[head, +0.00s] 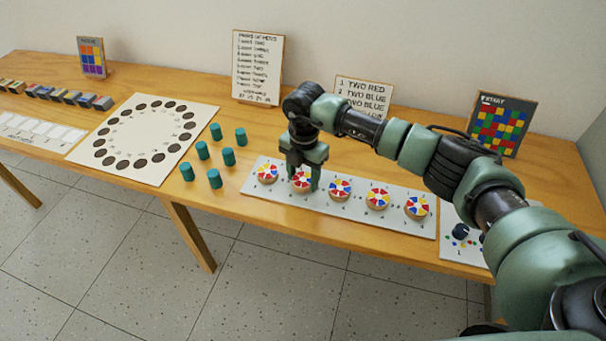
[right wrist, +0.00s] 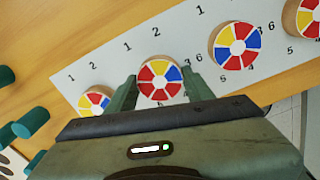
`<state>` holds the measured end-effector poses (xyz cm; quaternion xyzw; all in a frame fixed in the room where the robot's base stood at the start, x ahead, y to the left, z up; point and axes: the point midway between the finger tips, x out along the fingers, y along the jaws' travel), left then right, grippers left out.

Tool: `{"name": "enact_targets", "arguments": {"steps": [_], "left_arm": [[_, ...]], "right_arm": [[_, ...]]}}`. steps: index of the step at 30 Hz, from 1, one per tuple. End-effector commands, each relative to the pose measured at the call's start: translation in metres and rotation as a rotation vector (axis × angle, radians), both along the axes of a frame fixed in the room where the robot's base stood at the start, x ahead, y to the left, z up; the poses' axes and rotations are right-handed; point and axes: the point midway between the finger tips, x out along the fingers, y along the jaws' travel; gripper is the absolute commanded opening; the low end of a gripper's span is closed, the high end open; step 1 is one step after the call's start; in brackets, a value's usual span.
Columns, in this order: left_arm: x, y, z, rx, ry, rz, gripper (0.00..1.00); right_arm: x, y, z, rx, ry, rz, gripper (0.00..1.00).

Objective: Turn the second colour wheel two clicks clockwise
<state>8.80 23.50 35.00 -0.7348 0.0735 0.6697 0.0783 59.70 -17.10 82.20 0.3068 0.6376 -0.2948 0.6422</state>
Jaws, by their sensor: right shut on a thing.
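A row of several colour wheels with red, yellow, blue and white sectors stands on a pale numbered board (head: 408,223). The second colour wheel from the left (head: 301,181) is between the fingers of my right gripper (head: 302,178). In the right wrist view the same wheel (right wrist: 159,81) has a green finger on each side, and my right gripper (right wrist: 158,90) is shut on it. The first wheel (head: 267,173) is just left of the gripper and the third wheel (head: 340,188) just right, both apart from it. My left gripper is not in view.
Several teal cylinders (head: 228,157) stand left of the board, beside a white sheet with a ring of dark discs (head: 111,130). Upright cards stand at the back, including a coloured grid card (head: 502,122). My right arm crosses above the table's right side.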

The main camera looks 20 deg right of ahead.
Motion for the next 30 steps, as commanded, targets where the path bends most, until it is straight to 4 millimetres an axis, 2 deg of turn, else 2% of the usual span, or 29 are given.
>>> {"name": "enact_targets", "arguments": {"steps": [10, 24, 25, 27, 30], "left_arm": [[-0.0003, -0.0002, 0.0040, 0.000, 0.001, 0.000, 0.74], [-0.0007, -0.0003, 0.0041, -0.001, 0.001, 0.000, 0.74], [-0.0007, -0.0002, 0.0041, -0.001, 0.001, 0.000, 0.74], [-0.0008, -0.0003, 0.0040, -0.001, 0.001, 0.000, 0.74], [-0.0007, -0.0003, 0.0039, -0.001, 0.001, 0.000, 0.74]], "right_arm": [[0.0027, -0.0005, 0.0029, 0.001, -0.008, -0.113, 0.12], [0.0025, 0.0000, 0.0028, 0.002, -0.007, -0.127, 0.12], [0.0025, 0.0000, 0.0028, 0.003, -0.008, -0.127, 0.57], [0.0024, 0.0000, 0.0026, 0.002, -0.007, -0.126, 0.74], [0.0016, 0.0000, 0.0018, 0.002, -0.005, -0.125, 0.74]]}}
